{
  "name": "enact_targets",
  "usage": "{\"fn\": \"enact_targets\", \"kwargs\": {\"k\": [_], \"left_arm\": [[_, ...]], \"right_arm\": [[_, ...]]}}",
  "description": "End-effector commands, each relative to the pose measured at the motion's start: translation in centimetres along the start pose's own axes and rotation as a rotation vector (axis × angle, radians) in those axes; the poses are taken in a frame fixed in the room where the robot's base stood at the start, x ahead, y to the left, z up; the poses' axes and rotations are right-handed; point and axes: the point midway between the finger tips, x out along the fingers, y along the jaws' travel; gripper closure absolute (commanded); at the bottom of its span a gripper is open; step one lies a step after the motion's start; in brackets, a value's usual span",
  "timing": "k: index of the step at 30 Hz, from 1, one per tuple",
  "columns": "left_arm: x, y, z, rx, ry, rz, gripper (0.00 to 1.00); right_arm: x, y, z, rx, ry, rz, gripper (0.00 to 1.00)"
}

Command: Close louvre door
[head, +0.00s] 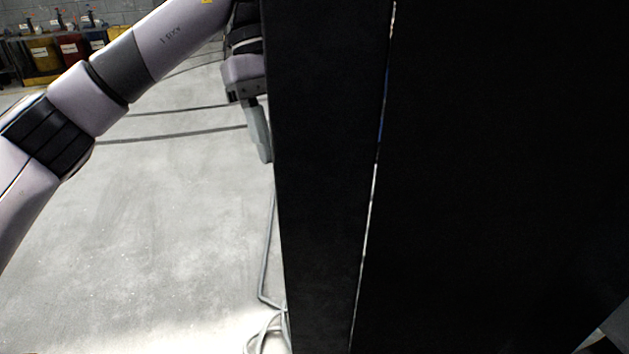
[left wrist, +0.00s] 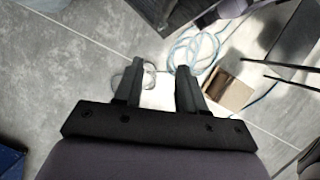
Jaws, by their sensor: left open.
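Two black surfaces fill the middle and right of the head view: a narrow dark panel (head: 325,200) and a broad dark panel (head: 500,170). A thin bright slit runs between them. No slats show, so I cannot tell which one is the louvre door. My left gripper (head: 263,158) hangs at the left edge of the narrow panel, which partly hides it; I cannot tell whether they touch. In the left wrist view my left gripper (left wrist: 159,74) has its fingers apart with nothing between them. My right gripper is not seen.
Pale cable (head: 266,270) runs down beside the narrow panel and coils on the floor; coils (left wrist: 195,48) also show in the left wrist view. A small brown box (left wrist: 228,90) lies near them. Coloured bins (head: 70,45) stand far back left. The grey floor at left is clear.

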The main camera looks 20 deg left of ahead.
Motion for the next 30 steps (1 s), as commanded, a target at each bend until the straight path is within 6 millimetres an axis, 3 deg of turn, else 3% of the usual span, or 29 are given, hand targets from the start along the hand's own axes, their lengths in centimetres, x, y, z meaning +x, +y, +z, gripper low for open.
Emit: {"fn": "enact_targets", "kwargs": {"k": [10, 18, 27, 28, 30], "left_arm": [[2.6, 0.0, 6.4, 0.004, 0.000, -0.002, 0.60], [5.3, 0.1, 6.2, -0.002, -0.002, 0.000, 0.60], [5.6, 0.1, 6.2, -0.002, -0.002, 0.001, 0.60], [5.6, 0.1, 6.2, -0.002, -0.002, 0.001, 0.63], [5.6, 0.1, 6.2, -0.002, -0.002, 0.001, 0.86]], "right_arm": [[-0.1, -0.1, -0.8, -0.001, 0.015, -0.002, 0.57], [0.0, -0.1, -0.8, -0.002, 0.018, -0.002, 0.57], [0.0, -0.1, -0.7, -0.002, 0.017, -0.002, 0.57], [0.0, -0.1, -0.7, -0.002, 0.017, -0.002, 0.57], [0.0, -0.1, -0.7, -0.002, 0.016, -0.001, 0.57]]}}
